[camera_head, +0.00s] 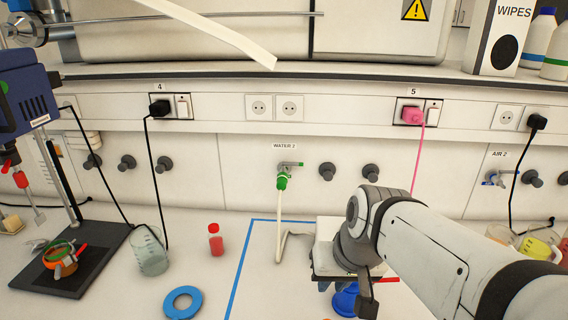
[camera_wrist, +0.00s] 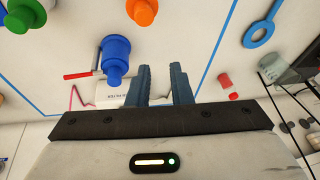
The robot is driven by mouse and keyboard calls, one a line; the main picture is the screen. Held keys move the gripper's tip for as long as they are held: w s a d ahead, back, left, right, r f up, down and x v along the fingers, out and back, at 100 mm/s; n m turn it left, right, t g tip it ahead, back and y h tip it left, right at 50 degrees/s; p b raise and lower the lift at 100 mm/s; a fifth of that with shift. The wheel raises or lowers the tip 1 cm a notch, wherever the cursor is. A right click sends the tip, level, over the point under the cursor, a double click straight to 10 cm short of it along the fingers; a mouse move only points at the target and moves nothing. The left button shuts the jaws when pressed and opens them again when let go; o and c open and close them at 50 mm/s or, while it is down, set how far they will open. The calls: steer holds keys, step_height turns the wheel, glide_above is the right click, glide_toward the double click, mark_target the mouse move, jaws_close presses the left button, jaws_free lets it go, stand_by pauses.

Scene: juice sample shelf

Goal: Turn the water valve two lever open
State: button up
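The water two valve (camera_head: 283,180) is on the back wall under a "WATER 2" label. It has a green body, and its grey-green lever (camera_head: 291,164) points to the right, roughly level. A pale hose hangs from the valve to the bench. My gripper (camera_head: 367,304) is to the right of and below the valve, nearer the camera, apart from it. In the wrist view its two dark fingers (camera_wrist: 162,72) stand apart with nothing between them, so it is open. The valve is not clearly visible in the wrist view.
A blue-topped object (camera_head: 345,301) is beside my gripper and also shows in the wrist view (camera_wrist: 116,60). A red-capped vial (camera_head: 215,240), a beaker (camera_head: 150,252) and a blue ring (camera_head: 183,302) stand left. Dark knobs (camera_head: 327,171) flank the valve. The bench below the valve has some clear room.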

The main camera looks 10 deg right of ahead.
steer(key=w+a+m+y+b, duration=0.2)
steer(key=w+a+y, duration=0.1)
steer(key=w, duration=0.5)
steer(key=m+t+y+b, duration=0.5)
steer(key=m+t+b, duration=0.2)
steer(key=m+t, duration=0.3)
glide_toward(295, 164)
steer(key=x, duration=0.3)
steer(key=p+x, duration=0.1)
steer(key=x, duration=0.2)
steer(key=p+x, duration=0.1)
steer(key=x, duration=0.3)
steer(key=shift+w+d+f+p, duration=0.15)
steer(key=shift+w+p, duration=0.15)
steer(key=shift+p, duration=0.05)
steer(key=shift+c, duration=0.5)
jaws_close()
